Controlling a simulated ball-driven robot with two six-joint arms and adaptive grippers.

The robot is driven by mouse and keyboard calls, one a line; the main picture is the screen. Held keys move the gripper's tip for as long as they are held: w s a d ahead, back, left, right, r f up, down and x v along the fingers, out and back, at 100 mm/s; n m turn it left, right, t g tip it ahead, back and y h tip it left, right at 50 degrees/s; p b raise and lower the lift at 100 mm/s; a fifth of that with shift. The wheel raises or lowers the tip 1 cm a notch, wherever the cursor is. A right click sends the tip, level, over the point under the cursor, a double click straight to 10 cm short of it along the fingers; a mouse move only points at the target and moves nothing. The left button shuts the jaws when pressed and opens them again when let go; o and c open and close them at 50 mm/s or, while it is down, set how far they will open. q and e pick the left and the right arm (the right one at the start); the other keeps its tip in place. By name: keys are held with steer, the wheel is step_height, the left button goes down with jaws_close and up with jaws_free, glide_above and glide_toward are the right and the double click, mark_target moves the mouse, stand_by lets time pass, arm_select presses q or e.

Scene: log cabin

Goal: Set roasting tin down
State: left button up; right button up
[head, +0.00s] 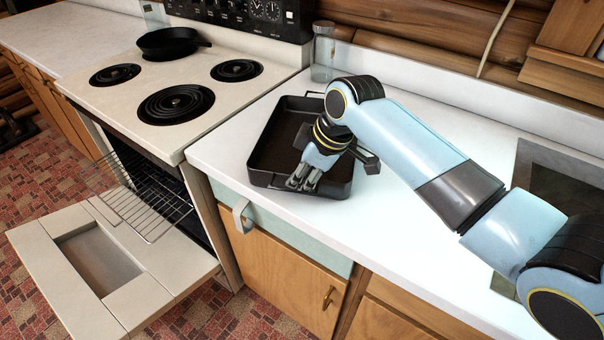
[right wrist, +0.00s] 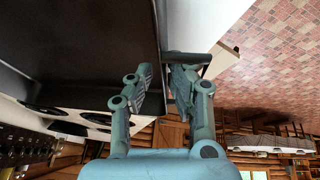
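The roasting tin (head: 262,150) is a dark, deep rectangular pan on the white counter, just right of the stove. It looks level, but whether its base touches the counter is hard to tell. My right gripper (head: 303,182) comes down over the tin's near wall. My right forearm and wrist hide part of the tin's right side. My left gripper is not in view.
The white counter (head: 420,250) is bare in front of my right arm. The stove (head: 140,90) holds a black skillet (head: 168,42) at the back. The oven door (head: 110,262) hangs open, with a wire rack (head: 145,200) pulled out. A glass jar (head: 322,52) stands behind the tin.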

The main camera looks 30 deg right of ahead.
steer(key=shift+o, duration=0.6)
steer(key=shift+r, duration=0.1)
steer(key=shift+s+r, duration=0.1)
steer(key=shift+r, duration=0.15)
steer(key=v, duration=1.1)
steer(key=shift+r, duration=0.25)
steer(key=shift+s, duration=0.1)
steer(key=shift+s+f, duration=0.1)
